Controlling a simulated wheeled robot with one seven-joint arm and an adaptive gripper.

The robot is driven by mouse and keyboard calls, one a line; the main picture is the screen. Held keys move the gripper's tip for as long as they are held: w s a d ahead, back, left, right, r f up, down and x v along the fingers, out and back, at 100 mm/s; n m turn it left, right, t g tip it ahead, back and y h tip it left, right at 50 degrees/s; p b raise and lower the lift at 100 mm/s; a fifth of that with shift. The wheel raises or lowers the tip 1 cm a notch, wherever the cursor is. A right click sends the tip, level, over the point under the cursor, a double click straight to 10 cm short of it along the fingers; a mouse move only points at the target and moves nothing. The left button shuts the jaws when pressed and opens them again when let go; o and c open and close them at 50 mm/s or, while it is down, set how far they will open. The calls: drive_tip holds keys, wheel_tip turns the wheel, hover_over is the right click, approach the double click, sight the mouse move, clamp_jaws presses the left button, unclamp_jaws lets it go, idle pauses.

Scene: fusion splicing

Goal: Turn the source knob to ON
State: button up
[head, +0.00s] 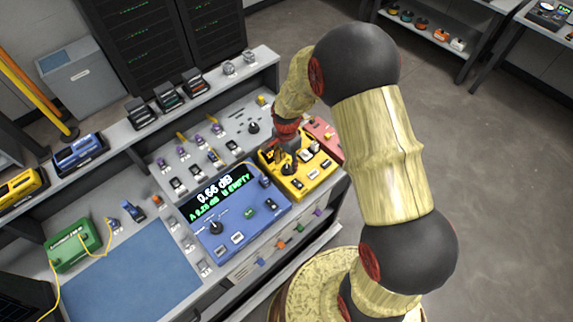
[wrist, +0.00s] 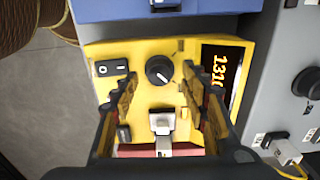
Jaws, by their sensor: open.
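The yellow source unit (head: 297,190) stands on the bench, right of the blue meter, with my gripper (head: 287,160) over it. In the wrist view the yellow unit (wrist: 140,53) carries a round black knob (wrist: 160,70) with a white pointer line toward the lower right. A black rocker switch (wrist: 112,68) marked O and I is to its left, and an orange display (wrist: 220,78) reading 1310 is to its right.
A red unit (head: 325,138) stands behind the yellow one. A white connector (wrist: 162,122) plugs into the yellow panel between my fingers. A grey panel (wrist: 290,65) with another black knob lies to the right.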

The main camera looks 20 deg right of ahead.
sight(287, 168)
wheel_tip(287, 168, up, 10)
idle(0.4)
drive_tip(key=shift+r, duration=0.1)
drive_tip(key=s+r+n+t+b, duration=0.3)
drive_tip(key=s+r+n+t, duration=0.2)
drive_tip(key=s+r+n, duration=0.8)
drive_tip(key=s+r, duration=0.8)
drive_tip(key=s, duration=0.1)
drive_tip(key=shift+s+n+t+b, duration=0.3)
drive_tip(key=shift+s+b, duration=0.1)
